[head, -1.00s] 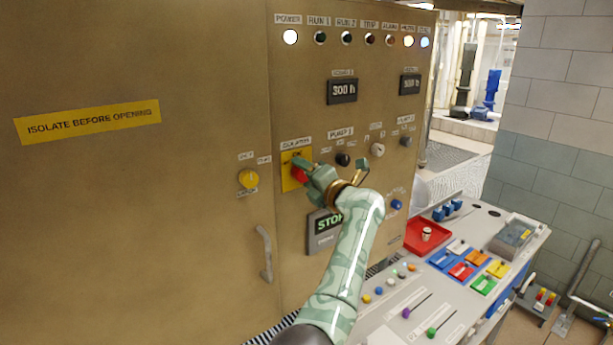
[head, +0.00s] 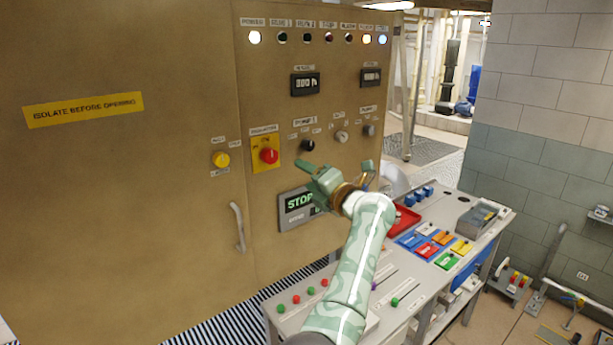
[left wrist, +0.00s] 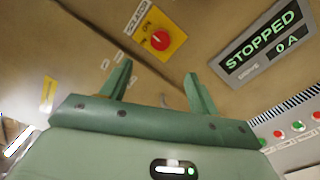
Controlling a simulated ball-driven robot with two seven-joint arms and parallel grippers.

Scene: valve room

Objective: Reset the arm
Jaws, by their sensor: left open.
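My left arm reaches up from the bottom of the head view. Its left gripper (head: 340,176) is open and empty in front of the brown cabinet (head: 185,60). It stands right of and slightly below the red isolator knob (head: 269,155) on its yellow plate (head: 264,167), apart from it. In the left wrist view the two fingers (left wrist: 158,88) are spread, with the red knob (left wrist: 160,40) beyond them. A display (left wrist: 264,42) reads STOPPED and 0 A; the gripper partly covers it in the head view. My right gripper is not in view.
A desk (head: 345,290) with coloured buttons, sliders, a red tray (head: 403,220) and coloured blocks (head: 432,248) stands below right. A cabinet handle (head: 238,227) sticks out at the left. A yellow knob (head: 221,160) sits left of the isolator.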

